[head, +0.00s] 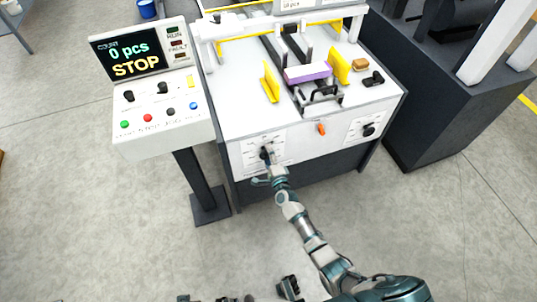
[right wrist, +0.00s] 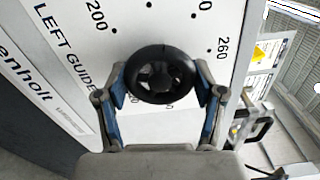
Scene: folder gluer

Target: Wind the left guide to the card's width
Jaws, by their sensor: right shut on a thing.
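The left guide's black handwheel (right wrist: 160,58) sits on a white dial plate marked "LEFT GUIDE" (right wrist: 65,45), with 200 and 260 readable. My right gripper (right wrist: 161,84) is shut on its rim, one finger on each side. In the head view this gripper (head: 267,160) is at the machine's front left and hides part of the handwheel. The yellow left guide (head: 270,82) stands on the white table (head: 238,105). The purple card stack (head: 307,73) lies to its right, with a small gap between them. The yellow right guide (head: 340,68) stands at the card's right end.
A control panel (head: 150,90) on a post stands at left, reading "0 pcs STOP". An orange knob (head: 321,129) and another black knob (head: 368,130) are on the machine front. A dark machine (head: 432,100) stands at right. The floor in front is mostly clear.

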